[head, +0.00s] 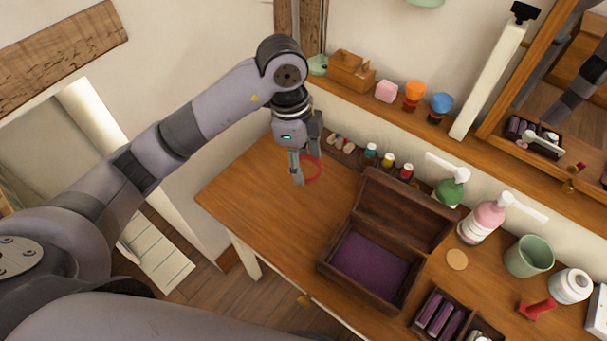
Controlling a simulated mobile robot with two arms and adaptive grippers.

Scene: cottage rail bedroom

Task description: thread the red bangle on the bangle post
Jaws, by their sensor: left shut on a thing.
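My left gripper (307,166) points down above the back left part of the wooden dressing table and is shut on the red bangle (319,169). The bangle is a thin ring, hanging at the fingers and partly hidden by them. It appears clear of other objects; its height over the table is hard to judge. I cannot pick out a bangle post with certainty in the head view. My right gripper is not in view.
An open wooden box (409,207) with purple lining stands right of the gripper. Small bottles (388,160), pump bottles (483,221), a green cup (528,257) and a red object (537,309) stand further right. The left part of the table (262,203) is clear.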

